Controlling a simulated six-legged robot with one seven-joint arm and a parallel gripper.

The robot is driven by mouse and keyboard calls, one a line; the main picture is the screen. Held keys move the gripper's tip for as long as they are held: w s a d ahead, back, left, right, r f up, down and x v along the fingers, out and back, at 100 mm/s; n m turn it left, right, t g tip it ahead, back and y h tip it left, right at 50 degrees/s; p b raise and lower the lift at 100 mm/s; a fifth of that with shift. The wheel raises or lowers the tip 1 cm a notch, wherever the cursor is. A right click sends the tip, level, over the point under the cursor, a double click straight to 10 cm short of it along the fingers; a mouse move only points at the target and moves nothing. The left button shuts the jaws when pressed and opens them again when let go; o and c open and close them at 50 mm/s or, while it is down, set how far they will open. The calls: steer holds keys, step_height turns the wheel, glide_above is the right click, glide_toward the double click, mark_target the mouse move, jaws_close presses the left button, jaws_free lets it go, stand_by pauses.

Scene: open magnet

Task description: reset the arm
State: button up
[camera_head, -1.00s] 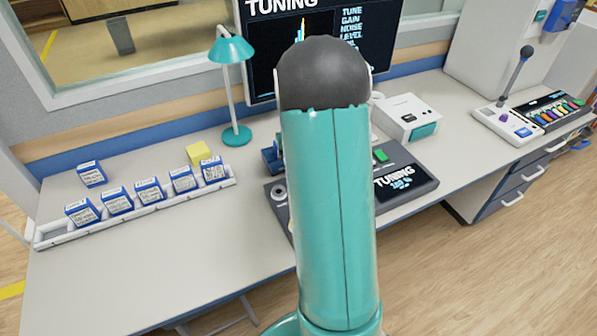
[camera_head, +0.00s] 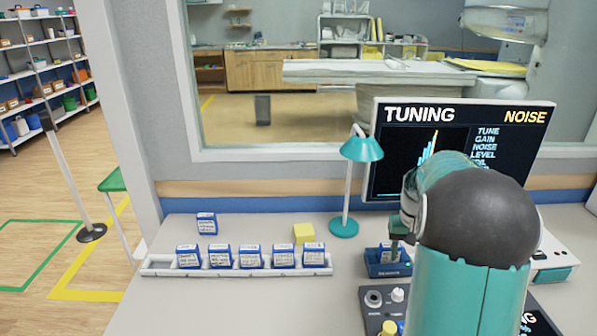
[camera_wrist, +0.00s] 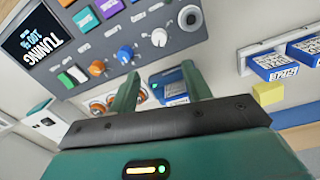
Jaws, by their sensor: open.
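My gripper (camera_wrist: 161,78) shows in the wrist view with its two green fingers apart and nothing seen between them but the background. A small blue holder (camera_wrist: 170,88) shows beyond the fingers. In the head view my dark-topped teal arm rises at the right, and part of my gripper shows left of its dark joint, just above the blue holder (camera_head: 386,270). I cannot tell whether a finger touches the holder. The arm hides much of the tuning console (camera_head: 373,318).
Several blue-labelled boxes stand in a white rack (camera_head: 155,268), with another box (camera_head: 207,223) and a yellow block (camera_head: 303,234) behind. A teal lamp (camera_head: 362,150) and the tuning screen (camera_head: 415,160) stand behind the holder. The desk left of the console is clear in front.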

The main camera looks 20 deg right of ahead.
steer(key=s+a+r+n+t, duration=0.1)
steer(key=s+a+r, duration=0.2)
steer(key=a+r, duration=0.45)
steer(key=s+a+r+n+t, duration=0.2)
steer(key=a+r, duration=0.2)
steer(key=a, duration=0.6)
steer(key=s+a+r+n+t, duration=0.1)
steer(key=s+a+n+t, duration=0.1)
steer(key=s+a, duration=1)
steer(key=shift+s+a+r+n+t, duration=0.2)
steer(key=shift+a+n+t, duration=0.15)
steer(key=shift+a, duration=0.3)
steer(key=shift+w, duration=0.1)
steer(key=shift+c, duration=1.4)
steer(key=shift+d, duration=0.2)
